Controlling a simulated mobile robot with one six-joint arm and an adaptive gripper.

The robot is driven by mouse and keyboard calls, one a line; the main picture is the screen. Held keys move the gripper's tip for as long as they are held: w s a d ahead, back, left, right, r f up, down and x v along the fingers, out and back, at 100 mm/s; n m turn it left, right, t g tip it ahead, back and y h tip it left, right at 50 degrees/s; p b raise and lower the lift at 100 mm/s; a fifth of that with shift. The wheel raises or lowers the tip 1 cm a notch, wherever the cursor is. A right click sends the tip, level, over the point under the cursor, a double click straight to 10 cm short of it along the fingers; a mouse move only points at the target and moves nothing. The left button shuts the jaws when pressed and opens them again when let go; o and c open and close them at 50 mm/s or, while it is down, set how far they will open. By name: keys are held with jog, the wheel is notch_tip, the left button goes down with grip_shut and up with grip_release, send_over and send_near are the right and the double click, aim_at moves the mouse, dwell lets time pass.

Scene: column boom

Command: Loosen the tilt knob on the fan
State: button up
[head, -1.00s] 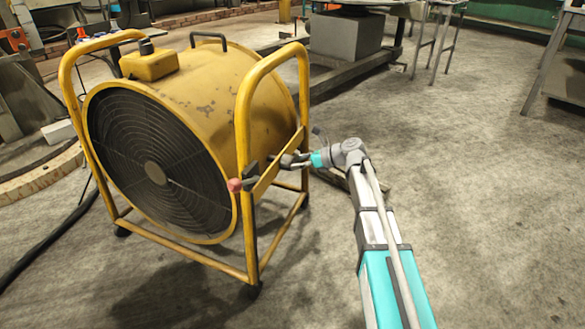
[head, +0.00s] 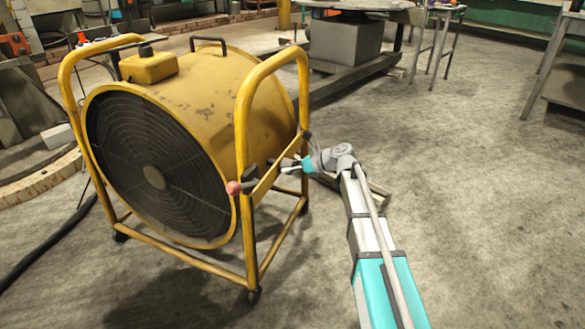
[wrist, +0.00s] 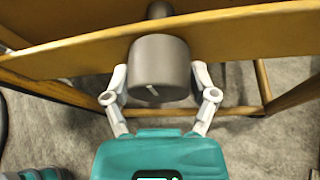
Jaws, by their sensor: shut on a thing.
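The yellow drum fan (head: 195,95) stands upright in its yellow tube frame, at the left in the head view. In the wrist view, a grey round knob (wrist: 160,66) with a white mark on its face sits on the frame's yellow side bar (wrist: 235,35). My gripper (wrist: 160,88) has one finger on each side of this knob and is shut on it. In the head view, my gripper (head: 288,165) is at the frame's right side bar, and I cannot make out the knob clearly there.
A dark hose (head: 50,245) lies on the floor at left. A low support with a grey block (head: 345,40) stands behind.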

jog(key=shift+c, duration=1)
jog(key=shift+d, duration=0.3)
jog(key=shift+a, duration=0.3)
jog(key=shift+n, duration=0.3)
jog(key=shift+s+a+n+t+h, duration=0.15)
jog(key=shift+n+t+h, duration=0.15)
jog(key=shift+n+t, duration=0.15)
jog(key=n+t, duration=0.2)
jog(key=n, duration=0.1)
jog(key=shift+n+t+h, duration=0.25)
jog(key=shift+n+h, duration=0.05)
jog(key=shift+n, duration=0.05)
jog(key=shift+n+t+b, duration=0.75)
jog(key=shift+n+t, duration=0.25)
jog(key=shift+n, duration=0.5)
